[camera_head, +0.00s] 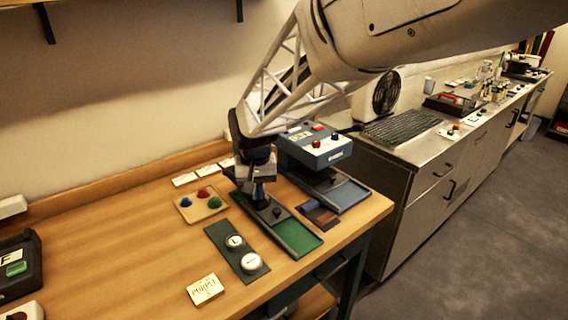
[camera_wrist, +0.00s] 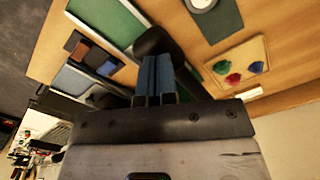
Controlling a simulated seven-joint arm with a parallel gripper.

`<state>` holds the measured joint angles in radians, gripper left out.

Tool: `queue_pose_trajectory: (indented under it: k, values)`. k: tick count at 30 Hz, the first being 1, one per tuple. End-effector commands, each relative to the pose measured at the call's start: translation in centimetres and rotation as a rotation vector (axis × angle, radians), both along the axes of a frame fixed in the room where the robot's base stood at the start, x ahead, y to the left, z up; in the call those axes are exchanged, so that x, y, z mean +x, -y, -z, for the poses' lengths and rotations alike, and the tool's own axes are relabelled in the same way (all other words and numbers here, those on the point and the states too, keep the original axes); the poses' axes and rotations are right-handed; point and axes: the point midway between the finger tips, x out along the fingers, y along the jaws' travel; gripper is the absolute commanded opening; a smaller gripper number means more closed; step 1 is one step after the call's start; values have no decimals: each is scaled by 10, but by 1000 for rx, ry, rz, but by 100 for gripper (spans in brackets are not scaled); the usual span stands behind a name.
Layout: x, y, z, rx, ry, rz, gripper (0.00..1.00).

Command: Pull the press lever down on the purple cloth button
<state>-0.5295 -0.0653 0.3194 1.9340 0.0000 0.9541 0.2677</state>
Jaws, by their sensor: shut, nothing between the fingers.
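My gripper (camera_head: 259,190) is shut and empty, low over the near press with the green tray (camera_head: 296,239). Its blue fingers (camera_wrist: 155,62) point at a rounded black part (camera_wrist: 153,40) of that press in the wrist view. I cannot tell whether they touch it or whether it is the lever's end. A small black knob (camera_head: 276,212) shows at the green tray's left end. My gripper and wrist hide much of this press. A card (camera_head: 205,290) reading "PURPLE" lies near the front. I see no purple cloth button clearly.
A blue press (camera_head: 316,148) stands just behind. Swatches (camera_head: 318,215) lie between the presses. A tan tray (camera_head: 202,212) with red, blue and green pieces is to the left. A dark plate (camera_head: 222,235) with two white round pieces lies in front. The table's left middle is clear.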

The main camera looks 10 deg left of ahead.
Motion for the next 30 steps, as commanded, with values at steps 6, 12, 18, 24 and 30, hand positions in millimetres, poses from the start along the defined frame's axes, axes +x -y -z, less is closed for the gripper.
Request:
queue_pose_trajectory:
  k: [6, 12, 18, 24, 30]
  values:
    - [0, 0, 1, 0, 0, 0, 0]
    - [0, 0, 1, 0, 0, 0, 0]
    - [1, -1, 8, 0, 0, 0, 0]
    - [1, -1, 18, 0, -1, 0, 0]
    - [2, -2, 26, 0, 0, 0, 0]
